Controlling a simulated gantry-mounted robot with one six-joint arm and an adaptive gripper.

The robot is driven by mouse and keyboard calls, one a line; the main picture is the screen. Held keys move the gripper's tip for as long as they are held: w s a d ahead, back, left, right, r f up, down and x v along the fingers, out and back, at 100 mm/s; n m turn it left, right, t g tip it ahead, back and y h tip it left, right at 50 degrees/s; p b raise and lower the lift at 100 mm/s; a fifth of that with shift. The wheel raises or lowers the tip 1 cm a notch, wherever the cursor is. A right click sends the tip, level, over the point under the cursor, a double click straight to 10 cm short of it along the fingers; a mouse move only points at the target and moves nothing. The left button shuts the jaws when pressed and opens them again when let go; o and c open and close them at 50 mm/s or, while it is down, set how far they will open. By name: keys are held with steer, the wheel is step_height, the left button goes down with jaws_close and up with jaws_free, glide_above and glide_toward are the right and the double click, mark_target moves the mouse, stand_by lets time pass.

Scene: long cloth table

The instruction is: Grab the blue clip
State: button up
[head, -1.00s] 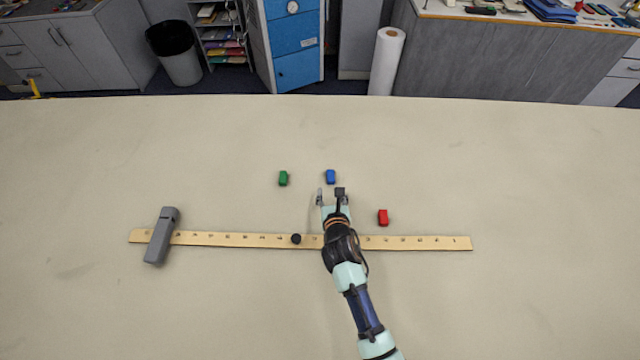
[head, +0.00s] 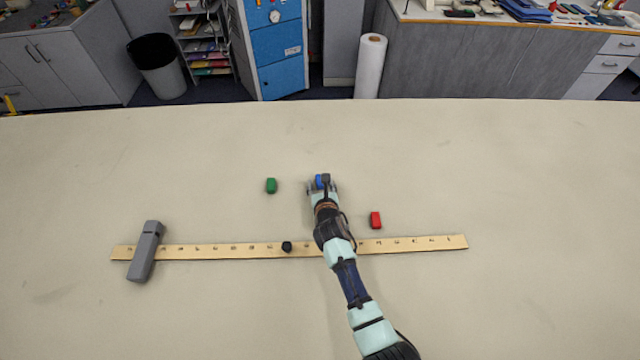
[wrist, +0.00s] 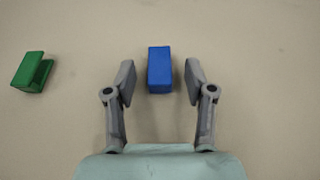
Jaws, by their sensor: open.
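The blue clip (head: 319,181) lies on the cloth table, partly hidden by my gripper (head: 322,187) in the head view. In the wrist view the blue clip (wrist: 160,69) sits upright in the picture between the fingertips of my gripper (wrist: 160,82). The fingers are open, with a gap on each side of the clip. The clip's far end reaches a little beyond the fingertips. I see no contact.
A green clip (head: 271,186) lies to the left and a red clip (head: 375,220) to the right. A wooden ruler (head: 215,252) crosses the table, with a small black piece (head: 287,246) and a grey object (head: 145,251) on it. The far table is clear.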

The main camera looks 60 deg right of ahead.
steer(key=c, duration=0.8)
steer(key=shift+r, duration=0.15)
steer(key=shift+c, duration=0.2)
